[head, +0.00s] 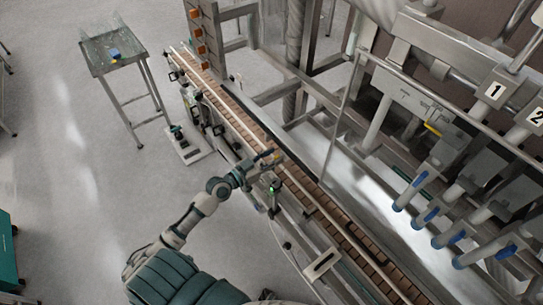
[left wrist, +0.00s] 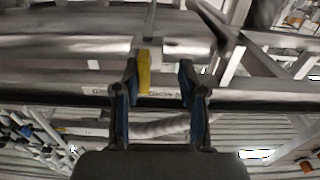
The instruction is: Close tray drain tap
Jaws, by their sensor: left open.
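My left gripper (head: 268,158) reaches over the conveyor beside the filling machine. In the left wrist view the same gripper (left wrist: 158,70) has its two dark fingers apart. A yellow handle (left wrist: 144,72), which looks like the tap lever, shows upright between the fingertips, closer to the left finger. I cannot tell its distance from the fingers or whether it touches one. Pale pipework or a rail lies behind it. The tap's body is not clear. In the head view the metal tray (head: 350,178) runs beyond the conveyor. My right gripper is not in view.
The conveyor (head: 315,205) runs diagonally under my left arm, with side rails and brackets. Filling nozzles with blue parts (head: 420,180) and a yellow lever (head: 433,128) are at right. A small table (head: 112,52) stands at upper left.

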